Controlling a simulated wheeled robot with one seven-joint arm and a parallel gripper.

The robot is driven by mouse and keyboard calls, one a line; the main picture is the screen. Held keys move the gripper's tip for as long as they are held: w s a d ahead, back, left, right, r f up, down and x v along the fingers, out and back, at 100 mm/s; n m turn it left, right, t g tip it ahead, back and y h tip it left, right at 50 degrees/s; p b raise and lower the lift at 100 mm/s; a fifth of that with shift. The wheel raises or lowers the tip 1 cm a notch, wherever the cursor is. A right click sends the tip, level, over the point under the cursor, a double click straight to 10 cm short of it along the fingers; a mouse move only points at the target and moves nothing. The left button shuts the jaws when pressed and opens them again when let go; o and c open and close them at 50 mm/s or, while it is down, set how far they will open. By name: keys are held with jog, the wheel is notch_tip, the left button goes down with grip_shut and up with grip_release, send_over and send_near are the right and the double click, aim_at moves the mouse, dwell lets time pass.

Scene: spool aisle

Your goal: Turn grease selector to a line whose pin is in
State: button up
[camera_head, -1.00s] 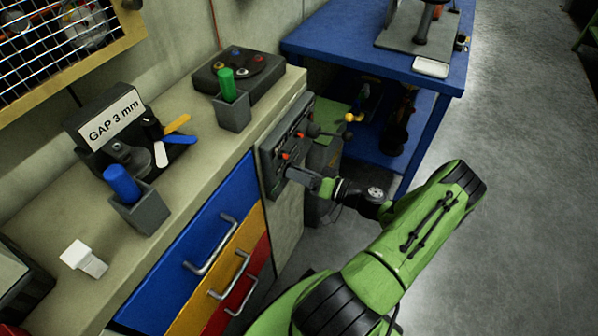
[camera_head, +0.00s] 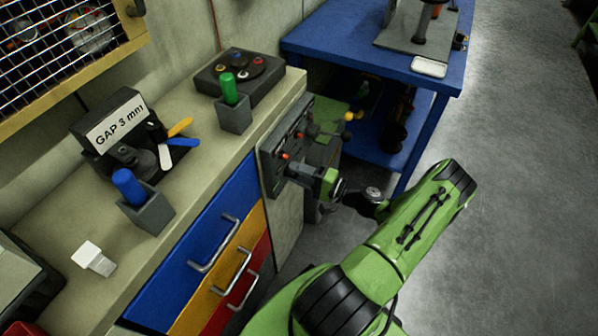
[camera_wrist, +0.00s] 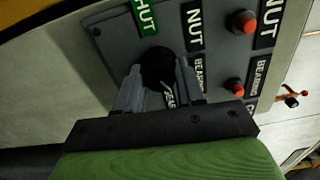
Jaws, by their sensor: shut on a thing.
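The grease panel (camera_head: 284,150) is a dark grey plate on the bench's end. In the wrist view, the black round selector knob (camera_wrist: 157,64) sits between the fingers of my gripper (camera_wrist: 158,75), which is shut on it. A green label (camera_wrist: 145,16) reading "HUT", its start cut off, is above the knob. "NUT" (camera_wrist: 194,24) and "BEARING" (camera_wrist: 199,76) labels are to its right. A partly hidden label shows below it. Red pins stand beside NUT (camera_wrist: 245,22) and BEARING (camera_wrist: 235,87); how deep they sit is unclear. My gripper also shows in the head view (camera_head: 292,172).
The bench top (camera_head: 190,185) holds a gap gauge sign (camera_head: 121,124), a green-handled item in a cup (camera_head: 234,115) and a blue one (camera_head: 129,186). Drawer handles (camera_head: 213,247) stick out below. A blue table (camera_head: 375,55) stands behind the panel. The floor at right is clear.

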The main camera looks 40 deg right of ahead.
jog(key=m, duration=0.5)
jog(key=shift+m+p, duration=0.4)
dwell(0.4)
jog(key=o, duration=1)
jog(key=shift+f, duration=0.1)
jog(key=shift+o, duration=0.2)
jog(key=p+v, duration=0.1)
jog(key=v, duration=1.4)
jog(key=shift+s, duration=0.35)
jog(key=shift+d, duration=0.1)
